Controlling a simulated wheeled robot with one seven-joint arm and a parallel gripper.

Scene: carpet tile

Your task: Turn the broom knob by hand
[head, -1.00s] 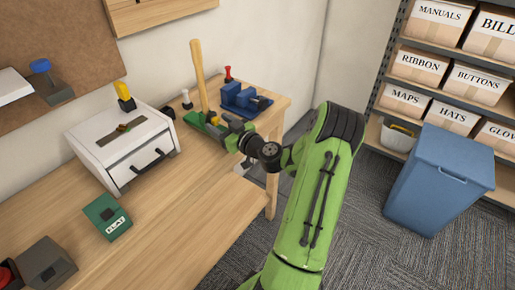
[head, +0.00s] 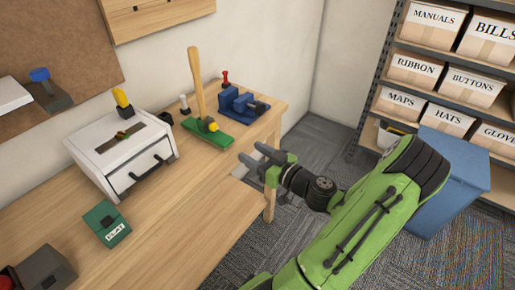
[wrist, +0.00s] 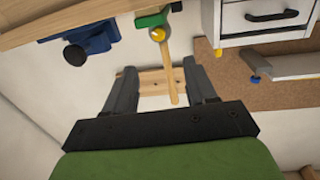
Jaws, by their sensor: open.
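The broom (head: 195,78), a plain wooden handle, stands upright in a green base (head: 207,136) on the bench. A yellow knob (head: 213,127) sits at the base's right end, in front of the handle. My gripper (head: 254,154) is open and empty, to the right of the knob and nearer me, apart from it. In the wrist view, the yellow knob (wrist: 158,34) and wooden handle (wrist: 168,70) appear between and beyond my open fingers (wrist: 158,68). How far the knob is turned cannot be told.
A blue vise-like block (head: 240,103) stands right behind the base. A white drawer box (head: 105,150) and a green "FLAT" block (head: 106,224) are left. A small red-topped peg (head: 225,77) stands behind. A blue bin (head: 455,170) and box shelves are right.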

